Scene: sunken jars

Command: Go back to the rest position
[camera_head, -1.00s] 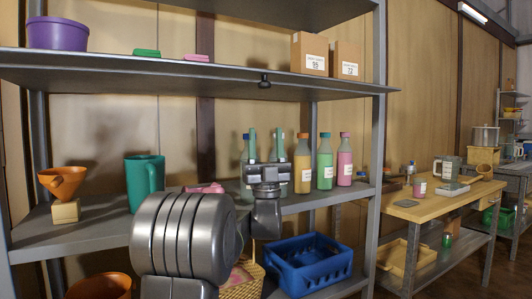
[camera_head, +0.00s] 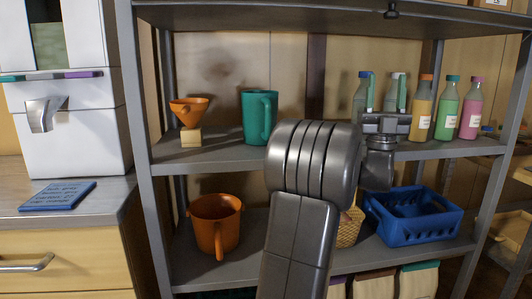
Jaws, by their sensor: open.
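My gripper (camera_head: 386,109) is in front of the metal shelf unit, at the height of its middle shelf. Its two teal-green fingers point up and stand apart, with nothing seen between them. Clear bottles with blue and white caps show behind the fingers. My own grey arm covers the middle of the shelf unit, so part of the middle and lower shelves is hidden.
The middle shelf (camera_head: 225,155) holds an orange funnel (camera_head: 188,110), a teal jug (camera_head: 258,118) and several bottles. The lower shelf holds an orange pitcher (camera_head: 215,228) and a blue crate (camera_head: 412,216). A counter with a white dispenser (camera_head: 70,125) stands at left.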

